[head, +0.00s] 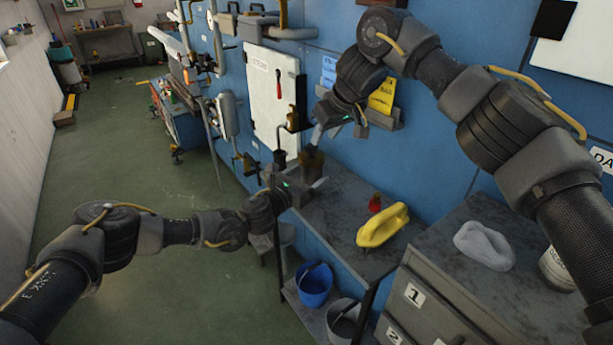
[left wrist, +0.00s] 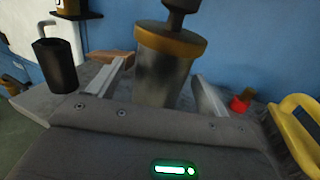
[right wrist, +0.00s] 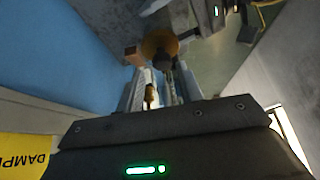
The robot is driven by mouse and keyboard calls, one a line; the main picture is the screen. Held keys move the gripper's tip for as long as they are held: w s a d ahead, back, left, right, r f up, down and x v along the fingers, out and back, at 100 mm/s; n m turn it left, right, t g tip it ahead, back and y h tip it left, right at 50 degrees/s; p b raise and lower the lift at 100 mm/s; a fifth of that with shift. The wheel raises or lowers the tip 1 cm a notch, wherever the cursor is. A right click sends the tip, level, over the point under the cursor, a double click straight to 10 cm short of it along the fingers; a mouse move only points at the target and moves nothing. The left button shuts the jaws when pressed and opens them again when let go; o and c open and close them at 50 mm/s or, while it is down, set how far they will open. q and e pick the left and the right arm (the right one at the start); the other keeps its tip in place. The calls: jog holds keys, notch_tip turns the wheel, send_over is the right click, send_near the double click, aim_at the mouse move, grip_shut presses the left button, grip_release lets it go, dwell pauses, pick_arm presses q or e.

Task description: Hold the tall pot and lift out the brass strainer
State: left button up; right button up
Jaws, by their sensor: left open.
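The tall pot (head: 311,164) is a grey metal cylinder with a brass-coloured rim, upright at the far end of the grey bench. It also shows in the left wrist view (left wrist: 163,75). My left gripper (head: 302,187) is open, with one finger on each side of the pot; contact cannot be told. A dark handle (left wrist: 184,8) rises from the pot's top, likely the strainer's; the strainer's body is hidden inside. My right gripper (head: 327,128) is just above the pot, its fingers around the handle's line. Whether they grip it is unclear.
A yellow-handled tool (head: 383,226) and a small red object (head: 375,203) lie on the bench. A dark cup (left wrist: 55,65) stands left of the pot. A blue bucket (head: 314,285) sits below. The blue wall is close behind; open floor (head: 165,220) lies left.

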aim_at(313, 151)
pick_arm(q)
jog(key=c, duration=1.2)
pick_arm(e)
jog(key=shift+o, duration=1.6)
jog(key=shift+r, duration=0.3)
jog(key=shift+o, duration=1.3)
jog(key=shift+s+a+r+n+h, duration=0.1)
jog(key=shift+s+a+n+h, duration=0.2)
jog(key=shift+a, duration=0.05)
jog(key=shift+o, duration=1.1)
jog(key=shift+s+a+t, duration=0.2)
jog(key=shift+s+t, duration=0.1)
jog(key=shift+t, duration=0.1)
jog(key=o, duration=0.4)
jog(key=m, duration=0.1)
jog(key=m+h, duration=0.1)
jog(key=shift+s+a+m+t, duration=0.3)
jog(key=shift+s+a, duration=0.05)
jog(key=shift+s, duration=0.05)
jog(key=w+f+m, duration=0.1)
jog(key=w+f, duration=0.1)
jog(key=f, duration=0.1)
jog(key=w+f+m, duration=0.1)
jog(key=f, duration=0.1)
jog(key=shift+a+f+m, duration=0.15)
jog(key=shift+a+m, duration=0.15)
jog(key=shift+a, duration=0.05)
jog(key=shift+w+x, duration=0.25)
jog(key=shift+x, duration=2.85)
